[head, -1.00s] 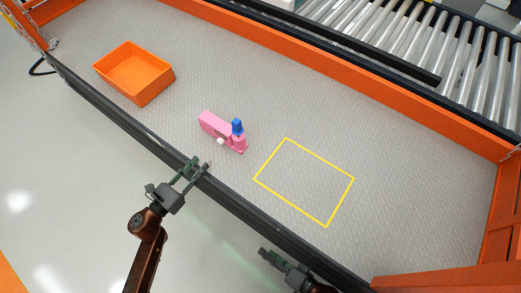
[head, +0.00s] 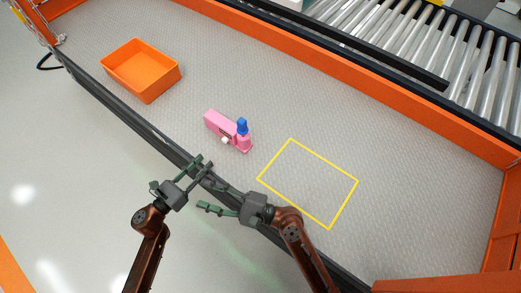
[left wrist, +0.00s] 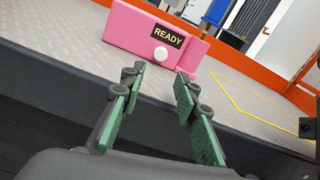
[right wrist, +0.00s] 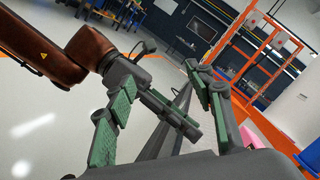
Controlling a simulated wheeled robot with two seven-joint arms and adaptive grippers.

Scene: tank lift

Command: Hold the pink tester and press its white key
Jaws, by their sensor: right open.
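The pink tester (head: 219,124) stands on the grey textured surface, and it also shows in the left wrist view (left wrist: 128,33). It has a dark READY label (left wrist: 167,36), a round white key (left wrist: 160,54) on its near face and a blue part (head: 242,126) at its right end. My left gripper (head: 203,168) is open and empty, short of the tester, over the dark front rail. My right gripper (head: 212,197) is open and empty, close to the left one on its near right side. A pink sliver (right wrist: 248,138) shows at the right wrist view's right side, partly hidden by a finger.
An orange bin (head: 128,91) stands left of the tester. A yellow outlined rectangle (head: 328,227) on the surface to the right is empty. A dark rail (head: 118,114) runs along the front edge. An orange wall and a roller conveyor (head: 410,40) lie behind.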

